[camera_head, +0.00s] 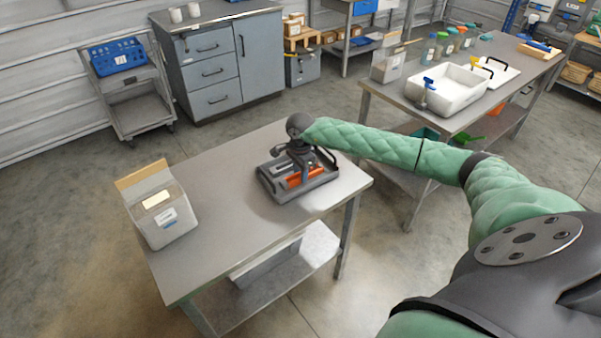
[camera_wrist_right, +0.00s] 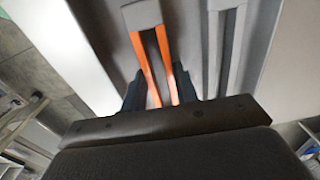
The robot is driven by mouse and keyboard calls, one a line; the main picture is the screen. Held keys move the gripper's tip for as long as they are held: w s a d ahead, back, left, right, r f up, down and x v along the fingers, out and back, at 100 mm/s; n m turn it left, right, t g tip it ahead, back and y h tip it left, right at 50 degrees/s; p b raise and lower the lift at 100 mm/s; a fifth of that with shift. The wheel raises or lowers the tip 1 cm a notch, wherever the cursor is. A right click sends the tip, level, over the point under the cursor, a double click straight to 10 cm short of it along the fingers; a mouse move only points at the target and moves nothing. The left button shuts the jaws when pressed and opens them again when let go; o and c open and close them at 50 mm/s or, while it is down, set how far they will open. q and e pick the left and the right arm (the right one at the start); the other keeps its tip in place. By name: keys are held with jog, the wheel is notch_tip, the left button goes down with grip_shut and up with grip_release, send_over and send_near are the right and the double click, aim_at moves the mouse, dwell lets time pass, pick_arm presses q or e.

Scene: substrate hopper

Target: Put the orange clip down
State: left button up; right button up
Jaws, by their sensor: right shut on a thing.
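The orange clip (camera_head: 305,178) shows in the head view at the dark grey tray (camera_head: 268,192) on the near table. In the right wrist view the orange clip (camera_wrist_right: 143,55) has two long orange legs and a grey end piece. My right gripper (camera_head: 298,166) is over the tray, pointing down. Its dark fingers (camera_wrist_right: 160,90) are on either side of the orange legs, shut on the clip. Whether the clip touches the tray floor is hard to tell. A grey clip-like piece (camera_wrist_right: 228,45) lies beside it. My left gripper is in neither view.
A clear-sided bag or container (camera_head: 165,215) stands at the table's left end. The near table (camera_head: 225,190) is bare between it and the tray. A second table at the upper right bears a white bin (camera_head: 455,98) and several bottles. A blue basket (camera_head: 117,55) sits on a cart at the left.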

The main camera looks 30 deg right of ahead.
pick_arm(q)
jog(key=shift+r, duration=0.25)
pick_arm(e)
jog(key=shift+f, duration=0.1)
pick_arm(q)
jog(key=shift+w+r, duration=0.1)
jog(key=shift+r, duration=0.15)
pick_arm(e)
jog(key=o, duration=0.9)
jog(key=shift+o, duration=0.2)
jog(key=shift+r, duration=0.55)
notch_tip(320, 180, up, 2)
jog(key=shift+r+b, duration=0.25)
jog(key=shift+b, duration=0.45)
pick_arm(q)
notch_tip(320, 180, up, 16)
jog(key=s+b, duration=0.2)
pick_arm(e)
notch_tip(320, 180, up, 9)
jog(key=shift+f, duration=0.15)
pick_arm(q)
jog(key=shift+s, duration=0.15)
